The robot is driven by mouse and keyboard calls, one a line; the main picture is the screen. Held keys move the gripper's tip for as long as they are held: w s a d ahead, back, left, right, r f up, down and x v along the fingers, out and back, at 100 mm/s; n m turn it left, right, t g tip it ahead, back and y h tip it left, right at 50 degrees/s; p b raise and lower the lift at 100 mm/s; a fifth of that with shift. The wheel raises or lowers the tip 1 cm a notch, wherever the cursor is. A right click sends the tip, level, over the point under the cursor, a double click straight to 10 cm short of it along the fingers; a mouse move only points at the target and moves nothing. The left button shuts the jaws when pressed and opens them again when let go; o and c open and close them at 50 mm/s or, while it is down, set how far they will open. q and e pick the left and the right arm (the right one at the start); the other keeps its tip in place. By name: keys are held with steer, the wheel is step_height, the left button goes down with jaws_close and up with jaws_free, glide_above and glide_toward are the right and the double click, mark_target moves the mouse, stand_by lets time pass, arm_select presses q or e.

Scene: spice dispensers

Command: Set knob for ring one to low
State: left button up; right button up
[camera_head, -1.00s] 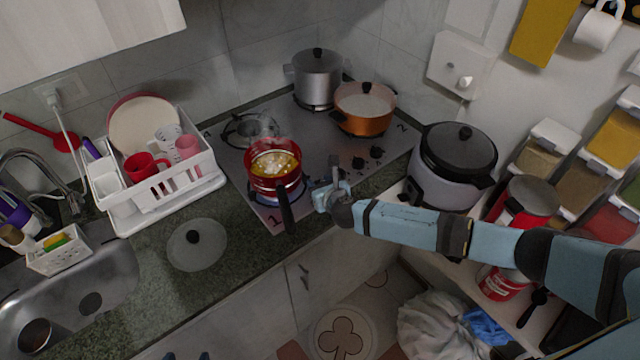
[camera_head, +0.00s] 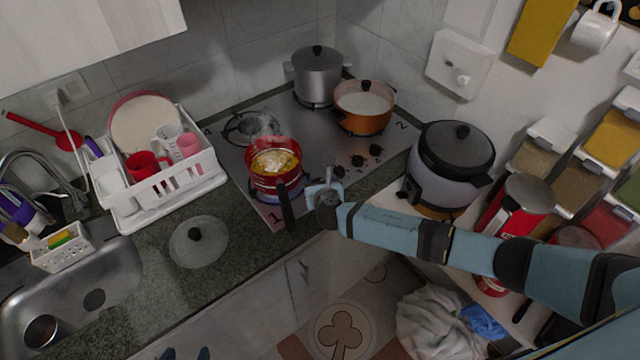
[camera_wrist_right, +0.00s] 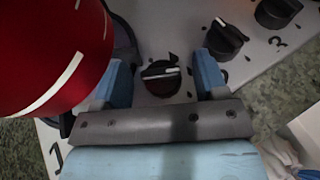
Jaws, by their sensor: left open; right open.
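The dark knob nearest the front-left ring (camera_wrist_right: 160,80) sits between the fingers of my right gripper (camera_wrist_right: 163,78) in the right wrist view. Its white mark lies roughly sideways in that picture, and I see gaps between it and the fingers. In the head view my right gripper (camera_head: 326,188) is open at the stove's front edge and hides this knob. Other dark knobs (camera_head: 358,160) run along the stove edge beyond it. A printed 1 (camera_head: 276,218) marks the corner near the red pot. My left gripper (camera_head: 186,353) shows only its tips at the bottom edge, open.
The red pot (camera_head: 275,170) with steaming food stands on the front-left ring, its black handle (camera_head: 287,208) close beside my right gripper. It also shows in the wrist view (camera_wrist_right: 50,50). An orange pot (camera_head: 364,108), a grey pot (camera_head: 317,76) and a rice cooker (camera_head: 452,165) stand farther off.

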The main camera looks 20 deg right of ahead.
steer(key=b+v, duration=0.1)
steer(key=v, duration=1.2)
steer(key=shift+s, duration=0.4)
steer(key=shift+r, duration=0.15)
